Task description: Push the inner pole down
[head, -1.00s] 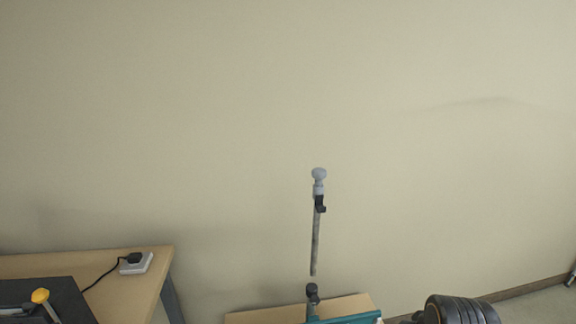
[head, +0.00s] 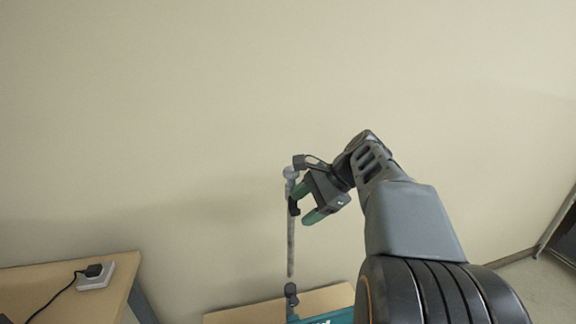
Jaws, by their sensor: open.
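The inner pole (head: 291,240) is a thin grey rod standing upright in front of the wall, with a rounded light grey knob (head: 290,173) at its top and a dark clip just below. Its lower end is above a dark knob (head: 291,290) on the teal machine (head: 330,317) at the bottom edge. My gripper (head: 303,203) is at the upper part of the pole, close to the right of the clip, with green fingertips spread apart. It partly overlaps the pole's top in this view. I cannot tell whether a finger touches the pole.
A wooden table (head: 125,272) stands at the lower left with a white socket block (head: 95,277) and a black cable on it. A wooden top (head: 235,314) lies under the teal machine. The plain wall (head: 200,100) is behind; floor shows at the lower right.

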